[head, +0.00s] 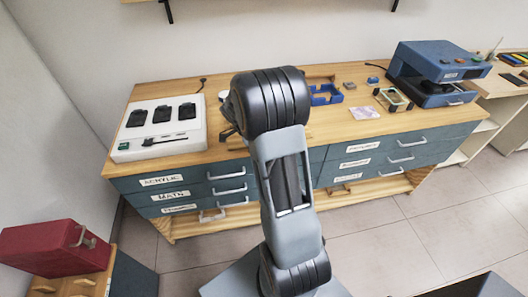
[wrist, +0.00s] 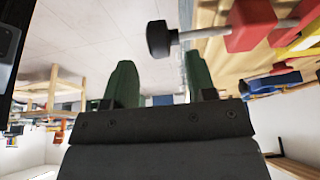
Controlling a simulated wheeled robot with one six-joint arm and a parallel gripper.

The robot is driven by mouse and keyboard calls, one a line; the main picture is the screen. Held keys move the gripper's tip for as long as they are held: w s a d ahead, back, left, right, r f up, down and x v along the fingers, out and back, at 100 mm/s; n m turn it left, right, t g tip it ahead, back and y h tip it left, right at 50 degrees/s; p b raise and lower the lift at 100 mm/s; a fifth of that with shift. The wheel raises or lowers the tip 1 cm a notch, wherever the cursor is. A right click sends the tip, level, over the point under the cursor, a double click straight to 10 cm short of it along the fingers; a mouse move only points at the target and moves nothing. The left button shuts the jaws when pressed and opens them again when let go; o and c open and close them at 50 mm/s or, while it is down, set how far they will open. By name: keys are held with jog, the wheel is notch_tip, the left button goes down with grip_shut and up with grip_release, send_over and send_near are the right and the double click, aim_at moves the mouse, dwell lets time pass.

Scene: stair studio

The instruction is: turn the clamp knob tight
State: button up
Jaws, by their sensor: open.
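In the wrist view, the black clamp knob (wrist: 160,39) sits on the end of a thin metal screw (wrist: 203,32). The screw runs right into a red clamp body (wrist: 250,24) against the wooden bench. My gripper (wrist: 160,75) shows two dark green fingers, spread apart with nothing between them. The knob appears just above the gap between the fingertips in the picture, and I see no contact. The depth between them is hard to tell. In the head view, my arm hides the gripper, knob and clamp.
The wooden bench (head: 240,105) has drawers with handles. A white charger board (head: 160,142) stands at the left, a blue machine (head: 435,65) at the right. A blue tray (head: 325,95) and small parts lie between. A red toolbox (head: 50,248) is lower left.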

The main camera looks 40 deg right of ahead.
jog(key=shift+x, duration=2.6)
jog(key=shift+c, duration=0.4)
jog(key=c, duration=0.6)
jog(key=shift+p, duration=0.3)
jog(key=shift+c, duration=0.2)
jog(key=t+y, duration=0.1)
jog(key=y, duration=0.3)
jog(key=shift+s+d+f+t+p, duration=0.1)
jog(key=shift+d+f+t+p, duration=0.05)
jog(key=shift+t+p, duration=0.25)
jog(key=t+y+b, duration=0.1)
jog(key=y, duration=0.1)
jog(key=t+y+b, duration=0.1)
jog(key=y, duration=0.2)
jog(key=shift+d+f, duration=0.1)
jog(key=shift+f, duration=0.3)
jog(key=t+y+b, duration=0.1)
jog(key=y, duration=0.1)
jog(key=t+y+b, duration=0.1)
jog(key=y, duration=0.1)
jog(key=shift+s+f+t+y+b, duration=0.1)
jog(key=shift+f+t+y+b, duration=0.1)
jog(key=shift+t+y+b, duration=0.15)
jog(key=t+y+b, duration=0.1)
jog(key=t+y, duration=0.1)
jog(key=y, duration=0.3)
jog(key=shift+t, duration=0.25)
